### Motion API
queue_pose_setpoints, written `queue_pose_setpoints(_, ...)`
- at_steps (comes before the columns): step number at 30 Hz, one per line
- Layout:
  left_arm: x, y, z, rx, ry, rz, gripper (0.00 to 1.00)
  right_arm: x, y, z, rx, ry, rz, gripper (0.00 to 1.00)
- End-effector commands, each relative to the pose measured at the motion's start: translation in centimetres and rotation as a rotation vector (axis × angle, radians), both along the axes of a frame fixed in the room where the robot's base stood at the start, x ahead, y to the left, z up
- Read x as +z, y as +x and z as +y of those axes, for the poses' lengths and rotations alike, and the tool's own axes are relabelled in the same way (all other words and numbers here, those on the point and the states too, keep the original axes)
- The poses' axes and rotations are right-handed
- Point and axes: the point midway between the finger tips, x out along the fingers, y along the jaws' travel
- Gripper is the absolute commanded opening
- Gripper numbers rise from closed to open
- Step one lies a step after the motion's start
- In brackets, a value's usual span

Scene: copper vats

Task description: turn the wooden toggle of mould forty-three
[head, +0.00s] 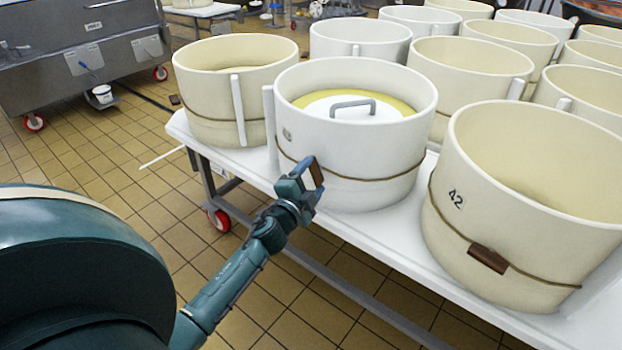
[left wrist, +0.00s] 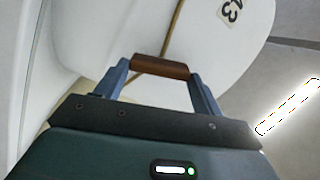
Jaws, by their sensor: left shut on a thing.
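The white mould (head: 385,145) with a cord (head: 375,178) round it stands at the table's near edge. A white lid (head: 350,108) with a grey handle lies inside its rim. Its small label is too blurred in the head view; the left wrist view shows a label (left wrist: 230,11) ending in 3, partly cut off. My left gripper (head: 311,172) is at the front of this mould, shut on the brown wooden toggle (left wrist: 160,66). The toggle lies between the two fingers, close to the white wall and the cord. My right gripper is not in view.
Mould 42 (head: 540,170) stands to the right with its own brown toggle (head: 488,259). A cream mould (head: 215,100) stands to the left, and several more stand behind. The white table (head: 395,225) has a narrow bare strip in front. A steel vat (head: 85,60) stands back left.

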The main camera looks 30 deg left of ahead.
Motion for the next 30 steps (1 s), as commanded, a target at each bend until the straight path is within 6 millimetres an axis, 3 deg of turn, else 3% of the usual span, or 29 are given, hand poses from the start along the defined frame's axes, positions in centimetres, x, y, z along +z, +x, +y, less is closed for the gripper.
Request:
queue_pose_setpoints(15,-0.16,0.00,-0.06,-0.001,0.332,0.043,0.45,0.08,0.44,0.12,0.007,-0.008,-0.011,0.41)
queue_pose_setpoints(30,-0.18,-0.01,-0.06,-0.001,0.394,0.053,0.45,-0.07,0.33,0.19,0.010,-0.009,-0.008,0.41)
